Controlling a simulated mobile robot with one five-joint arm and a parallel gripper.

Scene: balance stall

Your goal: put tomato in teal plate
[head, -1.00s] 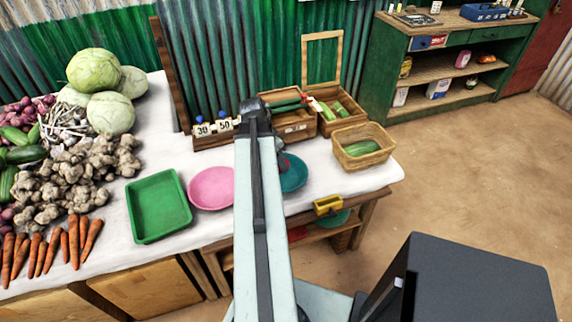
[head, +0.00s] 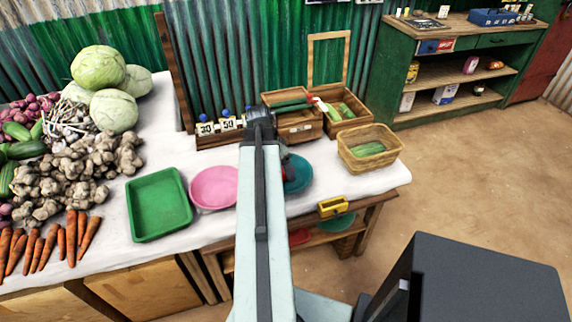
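The teal plate (head: 299,175) lies on the white-covered table, partly hidden behind my arm. A small dark red patch (head: 284,159) shows at the arm's right edge, over the plate's left side. I cannot tell if it is the tomato or part of my gripper. No whole tomato is visible. My arm rises from the bottom of the head view and bends above the table. My gripper is mostly hidden behind the arm, so its fingers and hold are unclear.
A pink plate (head: 214,188) and a green tray (head: 159,205) lie left of my arm. A wicker basket (head: 369,160) stands at the right table corner. Wooden crates (head: 298,127) stand behind. Carrots (head: 45,247), ginger (head: 75,165) and cabbages (head: 99,66) fill the left.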

